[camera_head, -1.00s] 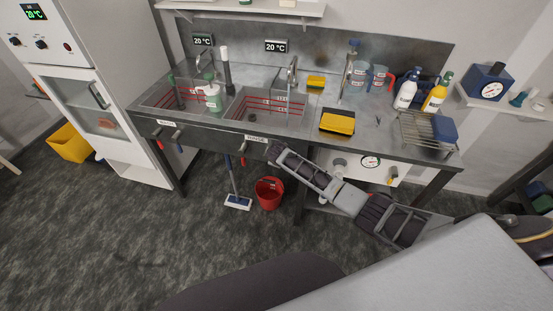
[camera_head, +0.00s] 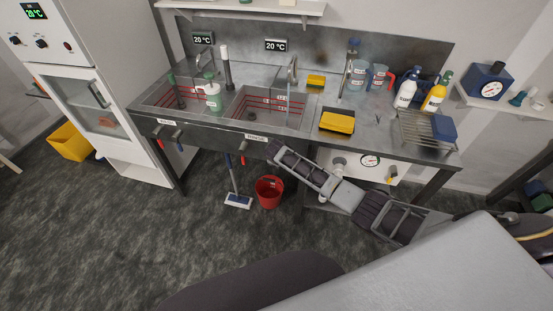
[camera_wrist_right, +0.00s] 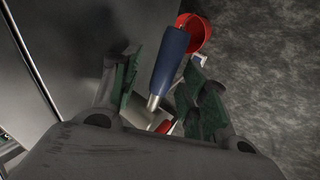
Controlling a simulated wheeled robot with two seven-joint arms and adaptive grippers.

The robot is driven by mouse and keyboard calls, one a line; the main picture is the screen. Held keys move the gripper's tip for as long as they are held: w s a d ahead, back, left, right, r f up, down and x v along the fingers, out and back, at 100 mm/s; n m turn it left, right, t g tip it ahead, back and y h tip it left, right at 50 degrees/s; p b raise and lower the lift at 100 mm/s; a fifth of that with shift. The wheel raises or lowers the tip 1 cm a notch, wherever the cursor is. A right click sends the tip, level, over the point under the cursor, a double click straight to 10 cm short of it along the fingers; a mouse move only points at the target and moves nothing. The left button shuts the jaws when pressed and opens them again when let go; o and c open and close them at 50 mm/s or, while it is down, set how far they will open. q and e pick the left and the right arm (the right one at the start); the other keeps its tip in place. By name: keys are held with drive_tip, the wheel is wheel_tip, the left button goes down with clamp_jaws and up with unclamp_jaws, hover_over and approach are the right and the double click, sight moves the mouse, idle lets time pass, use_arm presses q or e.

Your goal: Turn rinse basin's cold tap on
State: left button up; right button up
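The rinse basin (camera_head: 268,106) is sunk in the steel bench, with a RINSE label (camera_head: 256,138) on its front panel. A red-handled tap lever (camera_head: 243,159) hangs below the label. My right gripper (camera_head: 272,150) is at the front panel, right of the label, and hides the blue lever in the head view. In the right wrist view, the blue tap handle (camera_wrist_right: 170,60) with its metal stem lies between the green-padded fingers of my right gripper (camera_wrist_right: 165,88). The fingers are spread, with gaps on both sides of the handle. My left gripper is out of view.
A red bucket (camera_head: 270,191) and a mop (camera_head: 238,201) stand on the floor below the basin. The wash basin (camera_head: 160,100) is to the left. A yellow box (camera_head: 338,122), jugs and bottles stand on the bench at right. Open floor lies in front.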

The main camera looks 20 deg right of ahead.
idle(0.3)
drive_tip(key=shift+s+r, duration=0.1)
drive_tip(key=shift+r, duration=0.05)
drive_tip(key=v, duration=1.1)
drive_tip(key=shift+r, duration=0.25)
idle(0.4)
drive_tip(key=shift+s+f, duration=0.1)
drive_tip(key=shift+s, duration=0.1)
drive_tip(key=s+d+f+m+g+y, duration=0.1)
drive_tip(key=s+f, duration=0.5)
drive_tip(key=f, duration=0.5)
drive_tip(key=s+d+f+m+g, duration=0.1)
drive_tip(key=s+d+f+m, duration=0.1)
drive_tip(key=s+f, duration=0.65)
drive_tip(key=s+d+f+m+g+y, duration=0.1)
drive_tip(key=s+f, duration=0.3)
drive_tip(key=f, duration=0.9)
drive_tip(key=s+f+m+g, duration=0.1)
drive_tip(key=s+f, duration=0.4)
drive_tip(key=s, duration=0.8)
drive_tip(key=s+f+m, duration=0.1)
drive_tip(key=s+f, duration=0.5)
drive_tip(key=s, duration=0.6)
drive_tip(key=s+f+m+g, duration=0.1)
drive_tip(key=s+f, duration=0.5)
drive_tip(key=s, duration=0.7)
drive_tip(key=shift+s+m+g+y, duration=0.3)
drive_tip(key=shift+s+m, duration=0.1)
drive_tip(key=shift+m, duration=0.2)
